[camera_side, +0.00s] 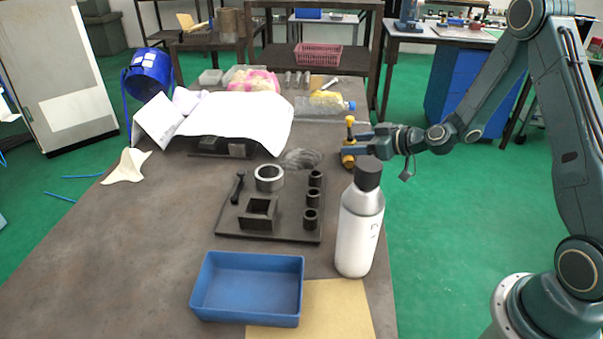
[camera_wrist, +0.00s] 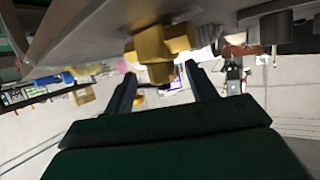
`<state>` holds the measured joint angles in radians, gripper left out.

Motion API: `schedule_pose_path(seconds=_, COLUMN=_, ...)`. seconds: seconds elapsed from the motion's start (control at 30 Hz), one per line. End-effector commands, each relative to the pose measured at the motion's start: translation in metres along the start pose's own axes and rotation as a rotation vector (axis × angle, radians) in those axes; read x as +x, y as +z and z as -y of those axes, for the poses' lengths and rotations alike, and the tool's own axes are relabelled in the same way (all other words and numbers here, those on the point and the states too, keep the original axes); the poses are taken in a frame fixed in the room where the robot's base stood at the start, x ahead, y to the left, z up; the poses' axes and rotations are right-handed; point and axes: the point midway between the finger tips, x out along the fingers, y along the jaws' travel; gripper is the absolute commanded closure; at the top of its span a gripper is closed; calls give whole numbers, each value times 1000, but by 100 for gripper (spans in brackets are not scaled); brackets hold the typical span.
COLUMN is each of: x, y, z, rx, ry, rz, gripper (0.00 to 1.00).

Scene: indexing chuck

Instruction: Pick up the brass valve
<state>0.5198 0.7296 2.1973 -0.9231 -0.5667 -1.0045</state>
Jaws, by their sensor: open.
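The brass valve (camera_side: 349,160) is yellow and stands at the right edge of the workbench, with a knob at its top. My gripper (camera_side: 356,141) reaches in from the right at the valve's height, its fingers level. In the wrist view the valve (camera_wrist: 152,46) appears as yellow blocks at upper centre. The two fingers of my gripper (camera_wrist: 160,74) are apart, and the valve's lowest block shows between their tips. I cannot tell whether either finger touches it.
A white bottle (camera_side: 358,232) with a dark cap stands in front of the valve. A dark fixture plate (camera_side: 234,238) with rings and a square block lies left of it. A blue tray (camera_side: 247,320) is at the front. White paper (camera_side: 245,112) and a clear bottle (camera_side: 318,106) lie behind.

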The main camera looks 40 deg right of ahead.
Motion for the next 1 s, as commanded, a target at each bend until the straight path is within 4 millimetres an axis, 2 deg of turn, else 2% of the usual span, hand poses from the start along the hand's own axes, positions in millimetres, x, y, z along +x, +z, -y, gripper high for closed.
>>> schedule_pose_path(seconds=0.2, x=16, y=0, z=0, rx=1, ry=-1, rz=0, gripper=44)
schedule_pose_path(seconds=0.7, x=16, y=0, z=0, rx=1, ry=0, rz=0, gripper=44)
schedule_pose_path(seconds=0.93, x=16, y=1, z=0, rx=1, ry=0, rz=2, gripper=89)
schedule_pose_path(seconds=1.0, x=16, y=1, z=0, rx=2, ry=-1, rz=3, gripper=93)
